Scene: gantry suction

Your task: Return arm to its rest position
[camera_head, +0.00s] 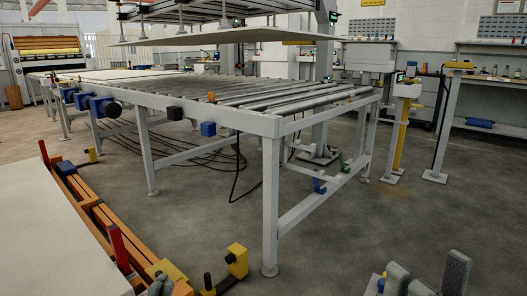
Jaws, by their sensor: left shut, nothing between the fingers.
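My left gripper (160,285) shows only as a small dark grey piece at the bottom edge, left of centre, in front of the orange and yellow frame. It is shut and holds nothing. My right gripper (428,272) is at the bottom right, low over bare floor. Its two grey fingers stand apart with nothing seen between them. Most of both arms is outside the picture. The suction gantry (215,10) hangs over the roller table (270,125), with a flat pale panel (215,38) beneath its cups.
A pale sheet (50,235) lies on the orange frame (105,215) at left, with red posts and yellow fittings. Grey posts (445,125) and workbenches (490,48) stand at right. Cables lie under the roller table. The floor (370,220) at centre right is clear.

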